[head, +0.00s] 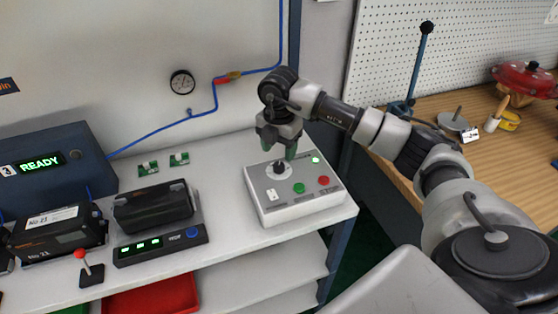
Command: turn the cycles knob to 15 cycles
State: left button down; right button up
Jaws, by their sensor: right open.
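A light control box (304,207) with a grey top panel sits near the right end of the white bench. A dark knob (279,167) stands on a pale round dial (268,173) at the panel's back left. The dial's markings are too small to read. My right gripper (279,150) points down at the back of the box, close above or behind the knob; I cannot tell whether it touches it. It is open. Green (299,188) and red (323,181) buttons, a white switch (272,195) and a lit green lamp (315,160) are on the panel. My left gripper is out of view.
A dark device (154,207) on a base with green displays stands left of the box. A red-knobbed lever (89,268) and small green boards (148,168) are farther left. A pressure gauge (182,82) and blue tubing are on the wall. A wooden bench (440,110) is at right.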

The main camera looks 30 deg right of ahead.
aim_at(279, 165)
notch_tip(279, 165, up, 6)
jog(key=shift+f, duration=0.15)
dwell(0.6)
